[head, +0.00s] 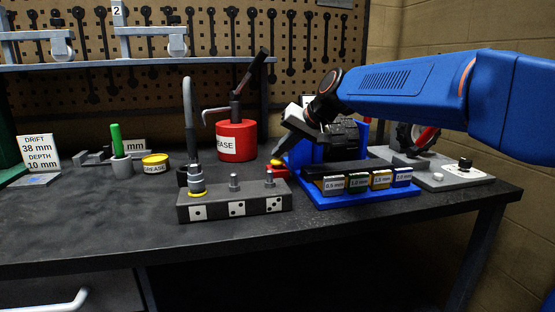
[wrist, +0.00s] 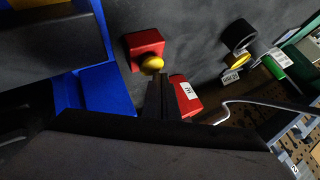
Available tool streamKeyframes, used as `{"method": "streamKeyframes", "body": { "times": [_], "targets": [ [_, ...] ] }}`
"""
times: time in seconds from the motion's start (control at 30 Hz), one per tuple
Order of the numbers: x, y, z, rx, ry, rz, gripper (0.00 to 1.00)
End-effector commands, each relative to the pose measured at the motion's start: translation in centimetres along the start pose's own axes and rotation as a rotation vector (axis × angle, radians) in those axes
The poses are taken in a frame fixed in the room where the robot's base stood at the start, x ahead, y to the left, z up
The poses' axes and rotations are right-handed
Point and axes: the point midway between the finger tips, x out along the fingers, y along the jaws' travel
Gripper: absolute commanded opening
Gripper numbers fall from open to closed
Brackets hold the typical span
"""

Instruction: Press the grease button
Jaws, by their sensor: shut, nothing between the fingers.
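The grease button is a yellow knob (head: 276,163) on a small red box (head: 279,172), on the bench just right of the red can labelled GREASE (head: 236,141). In the wrist view the yellow knob (wrist: 152,64) sits at the edge of the red box (wrist: 144,44). My gripper (head: 281,151) is shut and empty, pointing down and left, with its tips just above the knob. In the wrist view the dark fingertips (wrist: 158,78) are right beside the knob. I cannot tell whether they touch it.
A blue stand with several labelled blocks (head: 360,182) is close on the right. A dark block with dice faces (head: 236,202) and pegs stands in front, with a hose rising behind it. A yellow tin (head: 155,163) and green-handled tool (head: 117,140) are left. The bench's left front is clear.

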Motion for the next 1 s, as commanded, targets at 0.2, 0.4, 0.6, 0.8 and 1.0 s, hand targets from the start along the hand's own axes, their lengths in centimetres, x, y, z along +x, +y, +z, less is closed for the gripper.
{"method": "streamKeyframes", "body": {
  "times": [0.2, 0.4, 0.6, 0.8, 1.0],
  "targets": [
    [0.2, 0.1, 0.1, 0.0, -0.001, 0.0, 0.0],
    [0.2, 0.2, 0.2, 0.0, -0.001, 0.0, 0.0],
    [0.2, 0.1, 0.1, 0.0, -0.001, 0.0, 0.0],
    [-0.3, -0.2, -0.3, -0.002, 0.0, 0.0, 0.0],
    [-0.9, -0.7, -0.7, 0.0, -0.001, 0.001, 0.0]
  ]
}}
